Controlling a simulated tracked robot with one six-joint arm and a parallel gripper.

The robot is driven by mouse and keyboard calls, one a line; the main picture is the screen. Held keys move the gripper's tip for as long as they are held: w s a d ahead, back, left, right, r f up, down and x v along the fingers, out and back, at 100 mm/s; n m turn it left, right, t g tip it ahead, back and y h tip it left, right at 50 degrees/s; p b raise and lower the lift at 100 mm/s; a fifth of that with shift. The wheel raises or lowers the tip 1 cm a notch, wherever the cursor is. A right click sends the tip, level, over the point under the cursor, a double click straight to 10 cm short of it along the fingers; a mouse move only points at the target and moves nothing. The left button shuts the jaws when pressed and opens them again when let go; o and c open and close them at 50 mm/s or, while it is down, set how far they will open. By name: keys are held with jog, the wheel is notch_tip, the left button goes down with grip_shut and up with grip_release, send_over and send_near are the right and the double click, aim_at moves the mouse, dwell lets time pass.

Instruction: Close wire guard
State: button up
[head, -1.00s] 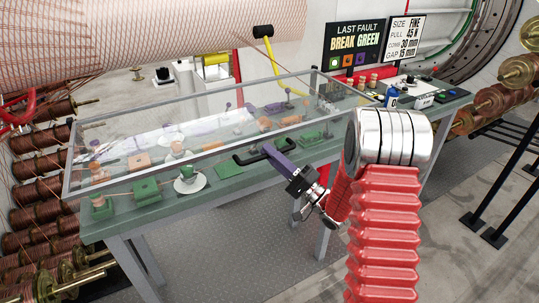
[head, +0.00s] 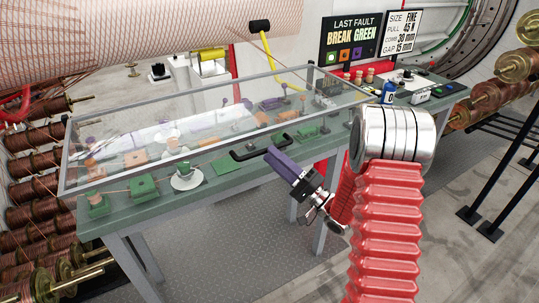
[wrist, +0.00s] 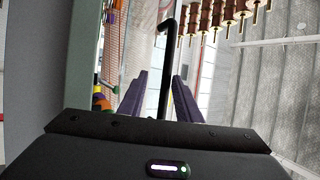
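The wire guard (head: 150,186) is a clear panel in a pale grey frame, lying low over the green workbench in the head view.
The green workbench (head: 232,181) carries green, orange and purple fixtures under the panel. Signs (head: 350,40) stand at the back right. Copper spools (head: 38,190) line the left. The floor in front (head: 190,255) is clear.

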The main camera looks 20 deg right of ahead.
jog(key=v, duration=1.1)
jog(key=shift+s+f, duration=0.15)
jog(key=shift+d, duration=0.1)
